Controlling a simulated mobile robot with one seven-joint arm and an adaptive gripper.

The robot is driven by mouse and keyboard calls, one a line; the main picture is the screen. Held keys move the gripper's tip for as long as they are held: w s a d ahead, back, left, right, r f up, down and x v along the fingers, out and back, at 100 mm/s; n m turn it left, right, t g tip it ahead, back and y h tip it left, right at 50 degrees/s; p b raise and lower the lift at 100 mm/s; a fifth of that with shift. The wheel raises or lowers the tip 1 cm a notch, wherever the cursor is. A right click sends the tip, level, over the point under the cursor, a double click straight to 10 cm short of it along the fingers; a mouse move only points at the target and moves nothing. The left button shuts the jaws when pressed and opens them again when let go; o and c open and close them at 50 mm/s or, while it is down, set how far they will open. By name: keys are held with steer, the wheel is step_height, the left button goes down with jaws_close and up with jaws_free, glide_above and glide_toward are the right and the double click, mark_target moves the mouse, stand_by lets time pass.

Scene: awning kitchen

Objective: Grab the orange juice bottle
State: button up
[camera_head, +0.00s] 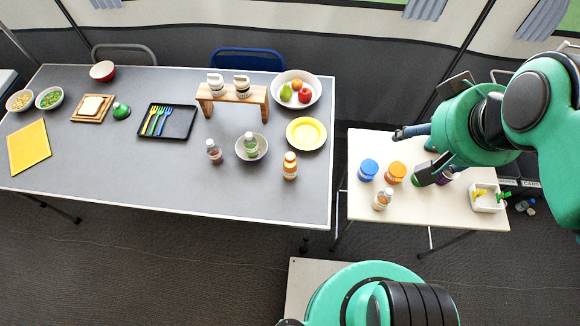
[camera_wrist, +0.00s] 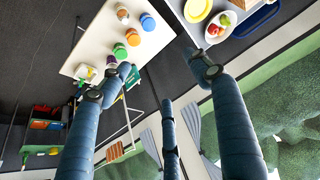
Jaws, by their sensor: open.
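The orange juice bottle (camera_head: 290,166), orange with a pale label band, stands upright near the front right of the grey table (camera_head: 120,190) in the head view. I cannot make it out in the wrist view. My gripper (camera_head: 407,157) is open and empty, over the small cream table to the right of that bottle and well apart from it. Its spread dark fingers also show in the wrist view (camera_wrist: 165,80). One finger partly covers the jars below it.
The small cream table (camera_head: 440,212) holds a blue-lidded jar (camera_head: 368,169), an orange-lidded jar (camera_head: 396,172), a small bottle (camera_head: 382,199) and a white container (camera_head: 487,198). A bowl with a green bottle (camera_head: 251,145), a reddish bottle (camera_head: 214,151) and a yellow plate (camera_head: 306,134) surround the juice.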

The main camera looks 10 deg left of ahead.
steer(key=m+g+b, duration=0.2)
steer(key=m+g, duration=0.3)
steer(key=g, duration=0.1)
glide_above(290, 156)
step_height(290, 156, down, 34)
steer(key=shift+d+r, duration=0.15)
steer(key=shift+f, duration=0.25)
steer(key=shift+f, duration=0.1)
steer(key=shift+f+b, duration=0.85)
steer(key=shift+f, duration=3.3)
